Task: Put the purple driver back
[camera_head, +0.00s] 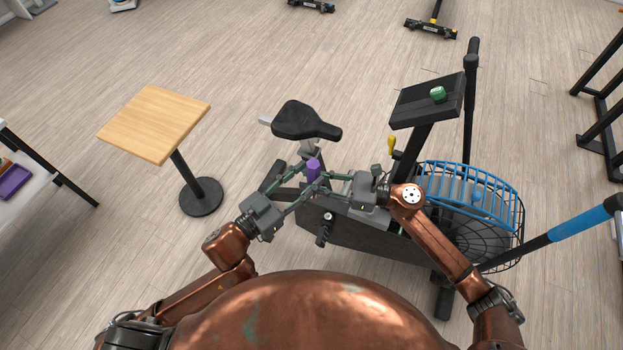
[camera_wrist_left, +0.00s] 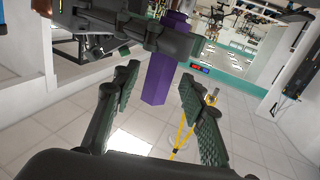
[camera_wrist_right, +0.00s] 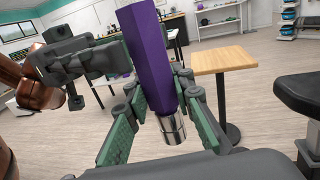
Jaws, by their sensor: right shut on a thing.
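The purple driver (camera_head: 313,169) is a thick faceted purple handle with a metal collar, held upright between my two grippers. My right gripper (camera_head: 322,184) is shut on it. In the right wrist view the handle (camera_wrist_right: 148,55) tilts, with its shiny collar between the right fingers. My left gripper (camera_head: 303,180) has its fingers spread. In the left wrist view the handle (camera_wrist_left: 158,88) shows between or just beyond the open left fingers; I cannot tell whether they touch it.
A purple tray (camera_head: 14,181) lies on the white table (camera_head: 30,198) at the left. A wooden-topped pedestal table (camera_head: 155,122) stands upper left. An exercise bike with a black seat (camera_head: 303,120) and blue wheel cage (camera_head: 478,180) is just ahead. Open floor lies between the tables.

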